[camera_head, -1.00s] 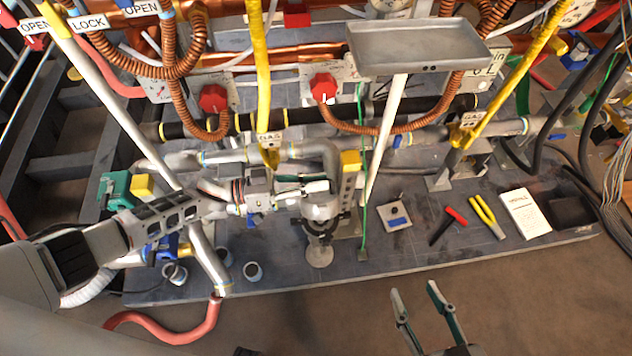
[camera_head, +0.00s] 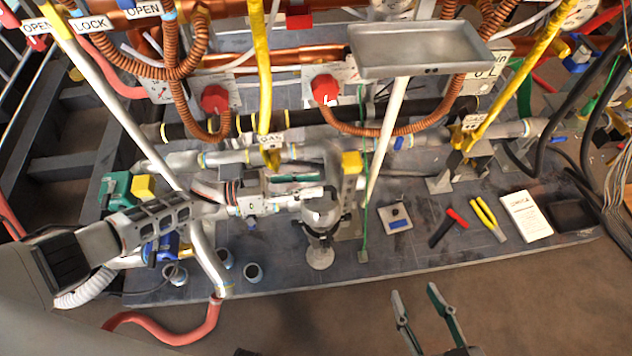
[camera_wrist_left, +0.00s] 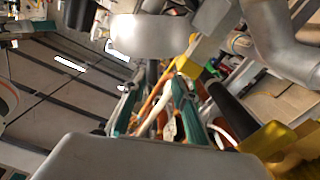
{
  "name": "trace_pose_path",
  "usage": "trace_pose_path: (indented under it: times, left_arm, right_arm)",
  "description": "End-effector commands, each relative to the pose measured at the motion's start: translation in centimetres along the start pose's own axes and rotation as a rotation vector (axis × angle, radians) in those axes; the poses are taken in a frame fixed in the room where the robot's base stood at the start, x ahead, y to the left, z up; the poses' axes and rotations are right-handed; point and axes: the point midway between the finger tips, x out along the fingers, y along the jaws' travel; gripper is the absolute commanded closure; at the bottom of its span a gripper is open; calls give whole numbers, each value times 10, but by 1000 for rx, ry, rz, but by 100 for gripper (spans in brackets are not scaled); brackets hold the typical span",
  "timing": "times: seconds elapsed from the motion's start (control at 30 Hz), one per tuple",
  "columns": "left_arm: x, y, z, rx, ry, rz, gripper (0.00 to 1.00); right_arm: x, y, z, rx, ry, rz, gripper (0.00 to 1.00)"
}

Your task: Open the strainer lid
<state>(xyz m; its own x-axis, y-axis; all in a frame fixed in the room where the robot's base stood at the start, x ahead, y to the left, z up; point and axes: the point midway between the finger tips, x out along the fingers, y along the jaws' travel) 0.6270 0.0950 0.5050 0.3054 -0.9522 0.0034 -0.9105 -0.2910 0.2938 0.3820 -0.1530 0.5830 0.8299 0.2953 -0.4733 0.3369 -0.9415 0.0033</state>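The strainer (camera_head: 320,214) is a metal body below the pipe in the middle of the head view, with a dark clamp and a round disc-like end at its bottom. Which part is its lid is hard to tell. My left gripper (camera_head: 322,183) reaches in from the left and lies across the front of the pipe, right at the strainer's upper part. Contact cannot be told. In the left wrist view its two teal fingers (camera_wrist_left: 158,98) stand apart with nothing clearly gripped; a shiny metal cylinder (camera_wrist_left: 150,36) lies beyond them. My right gripper (camera_head: 418,300) is open and empty over the floor.
A grey tray (camera_head: 420,48) on a white post stands above the pipes. Red knobs (camera_head: 325,89), yellow pipes and corrugated copper hoses crowd the back. Red-handled pliers (camera_head: 449,227), yellow-handled pliers (camera_head: 488,218) and a paper (camera_head: 526,216) lie on the board at right. Brown floor is free in front.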

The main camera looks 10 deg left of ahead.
Motion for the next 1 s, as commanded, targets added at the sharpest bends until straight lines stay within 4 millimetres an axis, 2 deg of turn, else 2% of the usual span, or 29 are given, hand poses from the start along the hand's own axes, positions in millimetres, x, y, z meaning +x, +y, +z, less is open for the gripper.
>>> trace_pose_path:
  times: [0.03, 0.3, 0.5, 0.7, 1.0]
  left_arm:
    - [-12, -1, 2, 0, -5, -5, 73]
    - [-67, -1, 2, -1, -5, -5, 73]
    - [-94, -1, 1, 1, -3, -3, 73]
    - [-102, 0, 1, -1, -2, -1, 73]
    - [-102, 0, 1, 0, -2, -2, 73]
  right_arm:
    - [0, 0, 0, 0, 1, 0, 60]
    - [0, 0, -1, 0, 3, 0, 60]
    - [0, 0, -2, 0, 3, 0, 60]
    - [0, 0, -2, 0, 4, 0, 60]
    - [1, 0, -2, -1, 4, 0, 60]
